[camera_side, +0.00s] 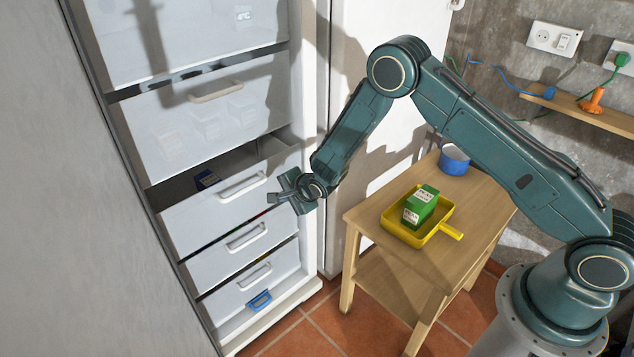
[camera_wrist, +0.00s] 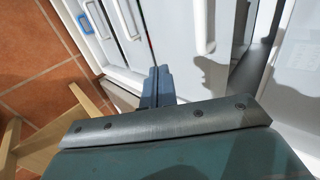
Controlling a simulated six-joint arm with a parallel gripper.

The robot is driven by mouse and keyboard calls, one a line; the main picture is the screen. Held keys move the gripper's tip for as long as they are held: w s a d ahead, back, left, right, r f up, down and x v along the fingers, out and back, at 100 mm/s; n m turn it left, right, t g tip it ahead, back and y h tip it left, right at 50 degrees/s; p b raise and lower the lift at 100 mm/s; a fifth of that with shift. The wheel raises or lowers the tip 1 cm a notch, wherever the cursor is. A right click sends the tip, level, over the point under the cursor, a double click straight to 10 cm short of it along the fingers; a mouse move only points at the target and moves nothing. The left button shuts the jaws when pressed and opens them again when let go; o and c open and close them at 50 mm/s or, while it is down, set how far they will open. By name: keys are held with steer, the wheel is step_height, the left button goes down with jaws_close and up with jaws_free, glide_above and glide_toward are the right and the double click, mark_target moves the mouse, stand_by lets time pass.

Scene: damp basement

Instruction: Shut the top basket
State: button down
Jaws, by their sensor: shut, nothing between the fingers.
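A white freezer (camera_side: 315,230) stands open with a stack of white drawers. The top basket (camera_side: 225,202), the uppermost of the lower three, stands pulled out, with a dark gap above it. A small dark blue box (camera_side: 207,179) shows inside it. Its pale handle (camera_side: 242,185) is on the front. My gripper (camera_side: 272,198) is shut and empty, at the right part of the basket front; I cannot tell whether it touches. In the wrist view my shut fingers (camera_wrist: 157,86) point toward the white basket front (camera_wrist: 185,45), and the dark gap shows to its right.
Lower drawers (camera_side: 247,237) sit below, with a blue clip (camera_side: 260,300) on the lowest. Frosted compartments (camera_side: 215,115) are above. A wooden table (camera_side: 362,217) on the right carries a yellow tray (camera_side: 443,232), a green box (camera_side: 421,205) and a blue tape roll (camera_side: 454,163).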

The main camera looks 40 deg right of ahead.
mark_target(260, 195)
steer(key=shift+w+f, duration=0.9)
steer(key=shift+w, duration=0.7)
steer(key=shift+w+f, duration=0.85)
steer(key=shift+w, duration=0.8)
steer(key=shift+w+f, duration=0.9)
steer(key=shift+w, duration=0.7)
steer(key=shift+w, duration=0.15)
steer(key=shift+w, duration=1.95)
steer(key=shift+s, duration=0.15)
steer(key=shift+s, duration=1.8)
steer(key=shift+s+r, duration=0.15)
steer(key=shift+s, duration=0.1)
steer(key=v, duration=0.9)
steer(key=shift+s+r, duration=0.2)
